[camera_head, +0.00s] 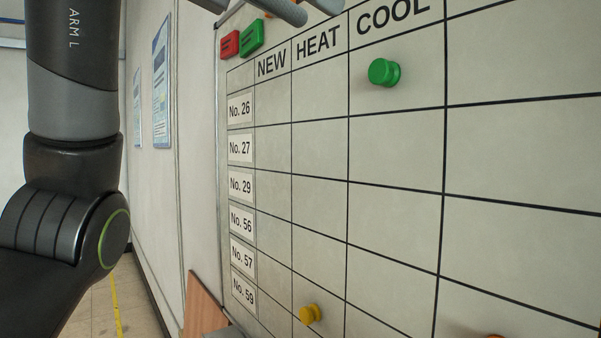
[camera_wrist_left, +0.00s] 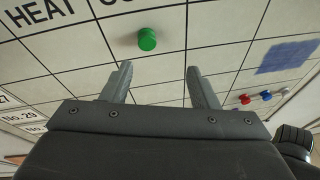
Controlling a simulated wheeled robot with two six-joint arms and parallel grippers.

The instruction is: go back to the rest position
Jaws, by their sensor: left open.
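The whiteboard chart (camera_head: 395,140) fills the right of the head view, with columns NEW, HEAT and COOL and several numbered rows. A green magnet (camera_head: 384,72) sits in the COOL column at row No. 26. It also shows in the left wrist view (camera_wrist_left: 147,39). My left gripper shows in the head view only as grey fingers (camera_head: 318,9) cut off by the top edge. In the left wrist view my left gripper (camera_wrist_left: 159,68) is open and empty, its fingers apart in front of the board below the green magnet. My right gripper is not in view.
A yellow magnet (camera_head: 310,314) sits low in the HEAT column. Red (camera_head: 231,44) and green (camera_head: 251,37) blocks are at the board's upper left. Red (camera_wrist_left: 244,99) and blue (camera_wrist_left: 266,95) magnets show in the wrist view. Posters (camera_head: 161,85) hang on the left wall.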

